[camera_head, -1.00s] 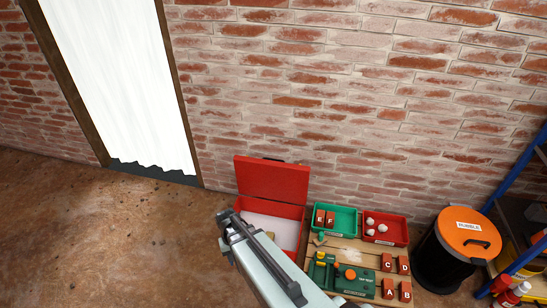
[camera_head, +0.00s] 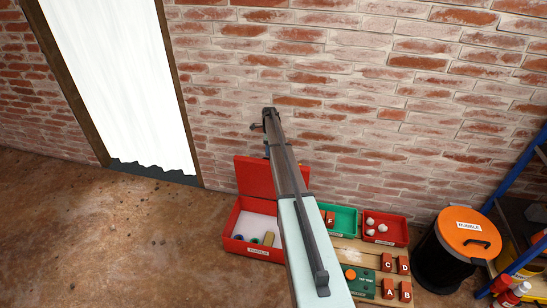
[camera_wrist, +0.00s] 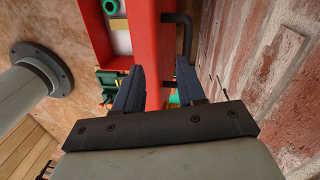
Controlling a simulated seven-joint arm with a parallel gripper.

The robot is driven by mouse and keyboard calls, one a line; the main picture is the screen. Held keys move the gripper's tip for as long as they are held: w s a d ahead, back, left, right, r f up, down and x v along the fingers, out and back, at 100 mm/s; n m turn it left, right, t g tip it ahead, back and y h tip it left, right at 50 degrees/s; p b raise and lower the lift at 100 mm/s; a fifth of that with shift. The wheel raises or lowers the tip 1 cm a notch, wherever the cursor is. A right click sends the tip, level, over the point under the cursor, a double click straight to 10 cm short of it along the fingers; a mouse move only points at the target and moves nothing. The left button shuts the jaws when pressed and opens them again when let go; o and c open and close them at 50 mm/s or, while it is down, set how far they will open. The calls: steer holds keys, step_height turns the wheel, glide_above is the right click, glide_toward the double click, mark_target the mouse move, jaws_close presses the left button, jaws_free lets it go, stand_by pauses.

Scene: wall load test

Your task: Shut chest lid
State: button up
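The red chest (camera_head: 232,244) stands open on the floor by the brick wall. Its red lid (camera_head: 250,176) is raised, tilted back toward the wall; my arm covers its right part. In the wrist view the lid's edge (camera_wrist: 146,40) runs up the picture, with a black handle (camera_wrist: 184,35) on its wall-facing side. My gripper (camera_wrist: 158,72) is open, its two dark blue fingers apart with the red edge showing between them. I cannot tell whether they touch it.
Small round items and a tan block (camera_head: 268,239) lie inside the chest. To its right are a green tray (camera_head: 346,220), a red tray (camera_head: 398,232) and a wooden board with lettered red blocks (camera_head: 388,288). An orange-lidded bin (camera_head: 468,232) stands farther right. The wall is close behind the lid.

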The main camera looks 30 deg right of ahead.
steer(key=w+d+m, duration=0.2)
steer(key=d, duration=0.2)
steer(key=shift+s+a+f, duration=0.1)
steer(key=shift+s+f, duration=0.05)
steer(key=shift+f, duration=1.1)
steer(key=shift+s+a+f, duration=0.1)
steer(key=shift+s+f, duration=0.05)
steer(key=shift+f, duration=1.05)
steer(key=shift+s+f, duration=0.15)
steer(key=shift+f, duration=1.1)
steer(key=shift+c, duration=0.2)
jaws_close()
